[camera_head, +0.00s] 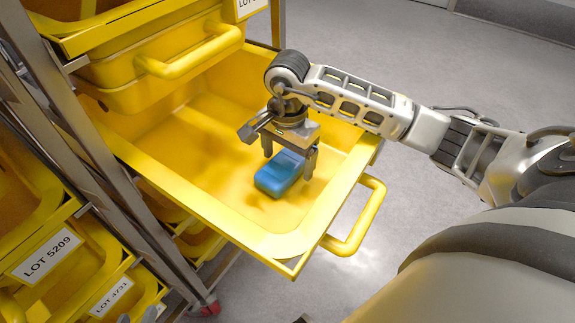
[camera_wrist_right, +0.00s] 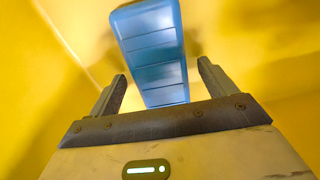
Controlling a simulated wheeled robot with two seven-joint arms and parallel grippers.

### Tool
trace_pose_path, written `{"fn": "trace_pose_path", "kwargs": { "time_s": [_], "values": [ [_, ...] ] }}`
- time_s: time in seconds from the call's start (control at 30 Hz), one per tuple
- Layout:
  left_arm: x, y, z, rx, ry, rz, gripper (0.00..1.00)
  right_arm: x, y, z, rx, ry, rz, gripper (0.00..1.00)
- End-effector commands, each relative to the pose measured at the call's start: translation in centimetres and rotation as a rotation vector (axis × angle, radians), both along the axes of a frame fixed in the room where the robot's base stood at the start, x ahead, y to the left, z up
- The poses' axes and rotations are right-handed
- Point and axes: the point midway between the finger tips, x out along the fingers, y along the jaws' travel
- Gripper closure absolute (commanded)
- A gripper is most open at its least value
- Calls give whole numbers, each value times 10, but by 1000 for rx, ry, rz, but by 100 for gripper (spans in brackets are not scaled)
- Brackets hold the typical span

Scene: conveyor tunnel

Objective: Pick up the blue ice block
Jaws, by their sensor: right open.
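The blue ice block (camera_head: 279,177) lies in the pulled-out yellow drawer (camera_head: 215,205), toward its front right. My right gripper (camera_head: 289,163) reaches down into the drawer over the block, with its fingers spread. In the right wrist view the ribbed blue block (camera_wrist_right: 152,45) extends ahead of the open right gripper (camera_wrist_right: 162,72). Its near end shows between the two fingers, with a gap on each side. I cannot tell how far the fingertips reach down beside it. My left gripper is not clearly seen; only small grey parts show at the head view's bottom edge.
The drawer's raised rim and front handle (camera_head: 357,218) surround the right gripper's space. Another yellow drawer (camera_head: 165,60) sits above at the back. Metal rack posts (camera_head: 85,130) and labelled drawers (camera_head: 50,255) stand at the left. Grey floor (camera_head: 450,65) is clear at the right.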

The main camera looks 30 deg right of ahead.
Motion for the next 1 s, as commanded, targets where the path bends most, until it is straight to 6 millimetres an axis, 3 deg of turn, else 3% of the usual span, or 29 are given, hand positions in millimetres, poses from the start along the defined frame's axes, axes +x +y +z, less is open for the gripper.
{"fn": "trace_pose_path", "kwargs": {
  "time_s": [0.2, 0.27, 0.4, 0.43, 0.77, 1.0],
  "values": [
    [3, -1, 2, -3, -6, 1, 64, 0, 0, -1, 0, -1, 0, 16],
    [4, -1, 2, -4, -7, 1, 64, 0, 0, -1, 0, -1, 0, 30],
    [4, -1, 2, -4, -7, 1, 64, 0, 0, 0, 0, -1, 0, 69],
    [4, -1, 2, -4, -7, 1, 64, 0, 0, 0, 0, -1, -1, 74],
    [3, -1, 4, -3, -7, 2, 64, 1, 0, 9, 1, -5, -1, 74],
    [-1, 2, 12, 3, -12, 10, 64, 2, -1, 55, -1, -8, -1, 74]
  ]
}}
